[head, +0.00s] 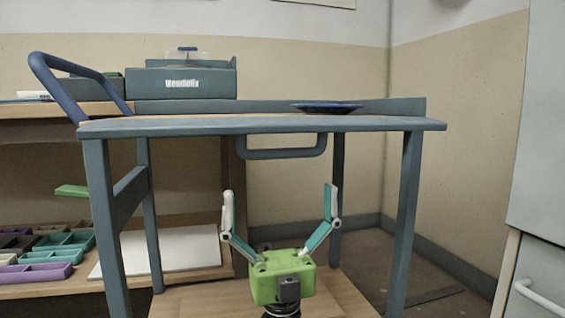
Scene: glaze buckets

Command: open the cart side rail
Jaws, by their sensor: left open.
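The blue-grey cart (408,215) stands in front of me, its top seen nearly edge-on. The side rail (200,126) appears as the long blue-grey bar along the near edge of the top. A U-shaped handle (280,153) hangs below its middle. My left gripper (280,203), with a green body, points upward below the handle. Its two fingers are spread wide and empty, one to each side of the handle and lower than it. They do not appear to touch it; the depth gap is hard to judge. My right gripper is not in view.
A dark blue plate (327,107) lies on the cart top. A blue push handle (52,90) rises at the cart's left end. A labelled box (180,84) and a shelf with coloured trays (40,272) are at left. A pale cabinet (540,150) stands at right.

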